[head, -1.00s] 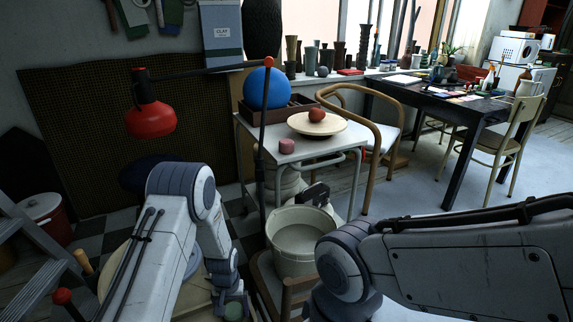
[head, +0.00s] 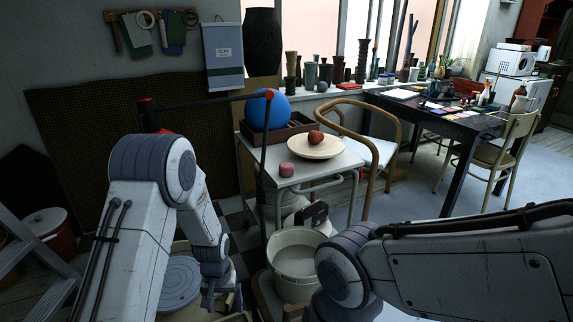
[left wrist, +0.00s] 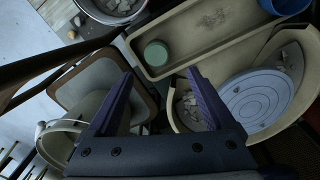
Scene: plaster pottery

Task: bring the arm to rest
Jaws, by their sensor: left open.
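My left arm comes in from the left in the head view, bent at the elbow, with its gripper (head: 222,294) hanging down at the lower middle. In the left wrist view its two purple fingers (left wrist: 160,82) are spread apart with nothing between them. A green round piece (left wrist: 157,53) lies in a long beige tray (left wrist: 215,45) beyond the fingertips, apart from them. A grey-blue wheel disc (left wrist: 255,98) sits in a beige basin to the right and also shows in the head view (head: 180,283). My right arm crosses the lower right; its gripper is not in view.
A pale bucket (head: 296,262) stands between my arms. A stepladder (head: 40,285) stands at left.

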